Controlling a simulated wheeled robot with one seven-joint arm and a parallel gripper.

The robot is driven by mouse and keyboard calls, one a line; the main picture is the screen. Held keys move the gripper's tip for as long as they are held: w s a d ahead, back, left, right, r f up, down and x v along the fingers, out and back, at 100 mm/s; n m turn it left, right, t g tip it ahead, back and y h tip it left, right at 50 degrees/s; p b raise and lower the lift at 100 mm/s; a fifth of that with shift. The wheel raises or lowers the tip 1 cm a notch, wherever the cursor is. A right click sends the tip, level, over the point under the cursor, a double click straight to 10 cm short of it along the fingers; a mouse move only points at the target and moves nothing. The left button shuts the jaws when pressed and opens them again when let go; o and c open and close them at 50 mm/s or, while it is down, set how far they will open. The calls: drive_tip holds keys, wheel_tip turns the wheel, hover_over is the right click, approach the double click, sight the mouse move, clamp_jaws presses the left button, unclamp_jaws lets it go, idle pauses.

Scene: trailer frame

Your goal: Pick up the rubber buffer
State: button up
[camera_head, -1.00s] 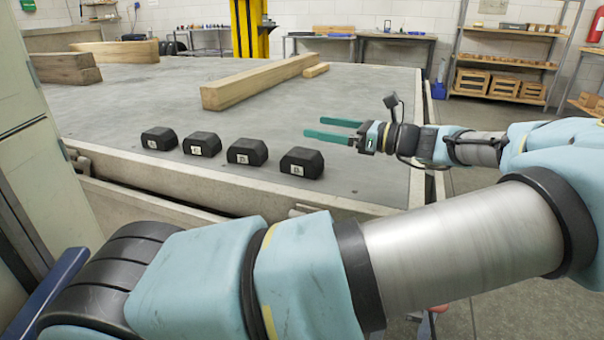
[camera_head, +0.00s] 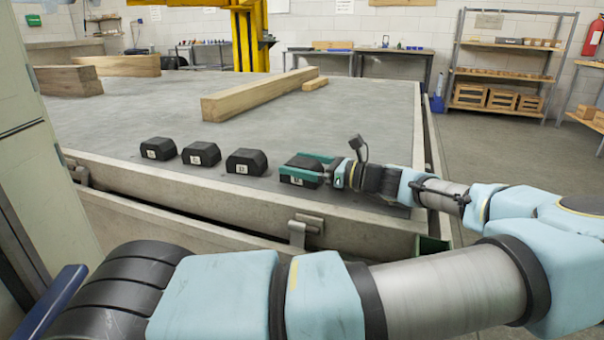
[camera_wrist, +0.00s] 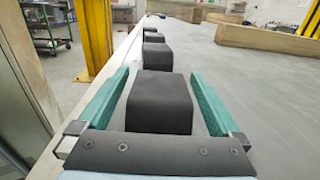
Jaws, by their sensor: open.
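Several black rubber buffers with white labels stand in a row along the near edge of the grey trailer bed (camera_head: 350,100). The rightmost rubber buffer (camera_head: 302,164) is between the two green fingers of my gripper (camera_head: 307,170). In the wrist view this buffer (camera_wrist: 160,100) sits between the open fingers (camera_wrist: 158,100), with a visible gap on each side. It rests on the bed. The other buffers are the middle-right one (camera_head: 246,161), the next to it (camera_head: 201,154) and the leftmost one (camera_head: 158,149). The label letters are too small to read surely.
A long wooden beam (camera_head: 258,95) and a small block (camera_head: 315,84) lie farther back on the bed. More timber (camera_head: 68,80) lies at the far left. A raised metal rim (camera_head: 200,193) runs along the near edge. The bed between the buffers and beam is clear.

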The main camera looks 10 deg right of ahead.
drive_tip(key=shift+w+a, duration=0.35)
drive_tip(key=shift+a, duration=0.2)
clamp_jaws()
idle(0.5)
